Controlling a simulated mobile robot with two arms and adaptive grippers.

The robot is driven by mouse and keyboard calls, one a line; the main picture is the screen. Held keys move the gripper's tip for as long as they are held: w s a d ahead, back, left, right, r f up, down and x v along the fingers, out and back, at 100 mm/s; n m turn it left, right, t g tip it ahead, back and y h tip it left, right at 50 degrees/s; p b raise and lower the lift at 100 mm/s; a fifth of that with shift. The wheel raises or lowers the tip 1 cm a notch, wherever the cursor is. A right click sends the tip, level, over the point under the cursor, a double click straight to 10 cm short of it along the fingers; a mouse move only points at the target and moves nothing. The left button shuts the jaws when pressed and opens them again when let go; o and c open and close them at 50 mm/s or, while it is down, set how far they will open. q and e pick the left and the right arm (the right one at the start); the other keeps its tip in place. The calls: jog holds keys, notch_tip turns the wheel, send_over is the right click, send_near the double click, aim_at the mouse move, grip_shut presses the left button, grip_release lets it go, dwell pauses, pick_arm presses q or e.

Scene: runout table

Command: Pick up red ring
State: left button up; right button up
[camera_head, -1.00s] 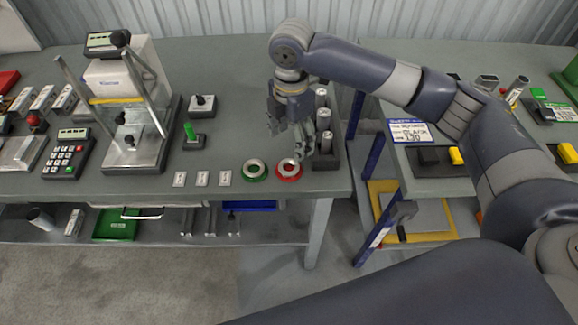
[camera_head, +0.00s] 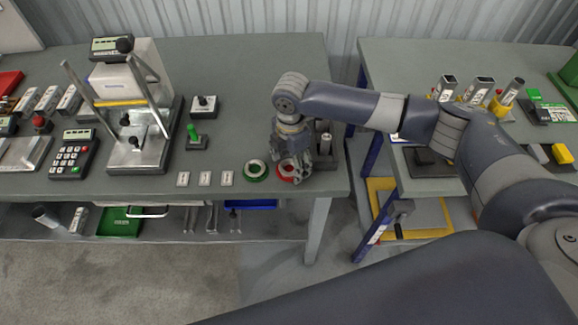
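The red ring (camera_head: 286,169) lies on the grey table near its front edge, just right of a green ring (camera_head: 256,170). My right gripper (camera_head: 294,175) points down at the red ring, with its fingers low over the ring's right part and hiding some of it. The ring appears to be still at table level. Whether the fingers are closed on it or only around it cannot be made out. My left gripper is not in view.
Metal cylinders in a dark holder (camera_head: 325,160) stand close to the right of my gripper, partly hidden by it. Three small white labelled plates (camera_head: 205,179) lie left of the rings. A green-knobbed device (camera_head: 195,137) and a press (camera_head: 139,150) stand farther left.

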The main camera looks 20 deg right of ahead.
jog(key=c, duration=1.1)
jog(key=shift+r, duration=0.1)
